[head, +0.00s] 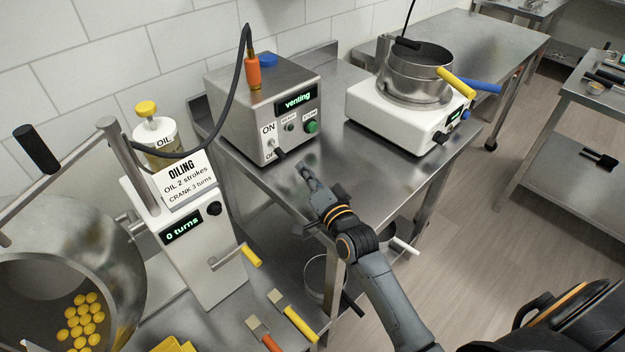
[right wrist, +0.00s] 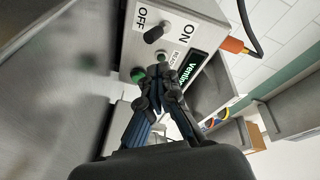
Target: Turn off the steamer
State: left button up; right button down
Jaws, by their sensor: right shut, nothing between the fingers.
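The steamer is a steel box (head: 240,118) on the steel table, with a lit display (head: 296,101) reading "venting". A green button (head: 311,127) is on its front; it also shows in the right wrist view (right wrist: 138,75). The black switch lever (head: 280,154) sits low on the front beside the OFF label, below ON. In the right wrist view the lever (right wrist: 153,35) lies nearer OFF than ON. My right gripper (head: 303,168) is shut and empty, just in front of and below the switch, apart from it. Its fingertips (right wrist: 160,72) point at the front panel. My left gripper is not in view.
An orange plug (head: 253,77) with a dark cable tops the steamer. A white cooker with a steel pot (head: 418,75) stands to its right. The oiling machine (head: 190,235) stands at left front. Table between steamer and cooker is clear.

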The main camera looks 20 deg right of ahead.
jog(key=s, duration=0.4)
jog(key=shift+s+d, duration=0.15)
jog(key=shift+f, duration=0.1)
